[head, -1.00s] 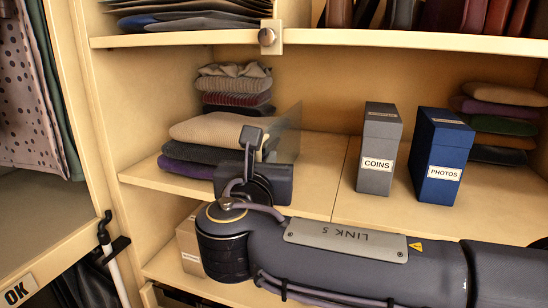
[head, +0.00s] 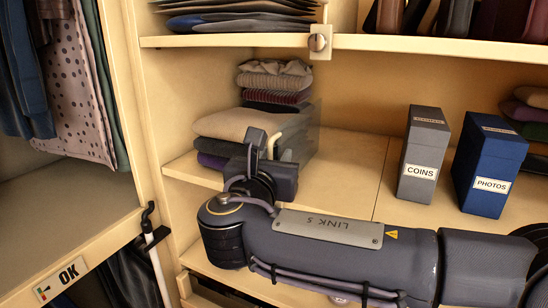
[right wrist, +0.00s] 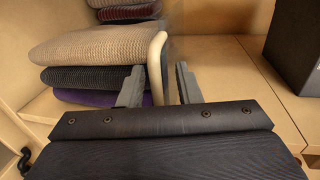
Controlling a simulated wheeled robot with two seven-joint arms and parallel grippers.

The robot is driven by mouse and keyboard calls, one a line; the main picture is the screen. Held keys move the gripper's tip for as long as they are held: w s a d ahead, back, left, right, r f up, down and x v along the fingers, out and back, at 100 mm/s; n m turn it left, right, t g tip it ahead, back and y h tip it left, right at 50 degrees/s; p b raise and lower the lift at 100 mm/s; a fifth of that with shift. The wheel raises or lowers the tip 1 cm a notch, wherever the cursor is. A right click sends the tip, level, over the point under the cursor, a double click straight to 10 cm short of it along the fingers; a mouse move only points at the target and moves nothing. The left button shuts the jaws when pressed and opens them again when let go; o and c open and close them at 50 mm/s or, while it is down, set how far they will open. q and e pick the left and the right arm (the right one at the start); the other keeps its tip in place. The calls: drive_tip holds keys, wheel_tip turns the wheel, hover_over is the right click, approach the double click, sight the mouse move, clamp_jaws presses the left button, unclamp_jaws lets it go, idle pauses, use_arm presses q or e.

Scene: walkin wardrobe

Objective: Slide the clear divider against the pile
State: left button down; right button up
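The clear divider (head: 303,138) stands upright on the middle shelf, right of a folded pile with a beige knit (head: 232,124) over dark and purple ones. Its pale rounded front edge (right wrist: 157,66) shows in the right wrist view, with the beige knit (right wrist: 95,48) close on its left; contact cannot be told. My right gripper (right wrist: 158,85) is at the divider's front edge, one finger on each side. The fingers are apart, with a gap to the right finger. In the head view my own wrist partly hides this gripper (head: 264,146). My left gripper is out of view.
A grey COINS box (head: 423,155) and a blue PHOTOS box (head: 487,165) stand further right. Another knit stack (head: 275,80) sits behind the pile. Bare shelf (head: 352,165) lies between divider and boxes.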

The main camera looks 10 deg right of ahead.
drive_tip(key=b+v, duration=0.1)
drive_tip(key=v, duration=0.7)
drive_tip(key=shift+b, duration=0.4)
drive_tip(key=shift+f, duration=0.1)
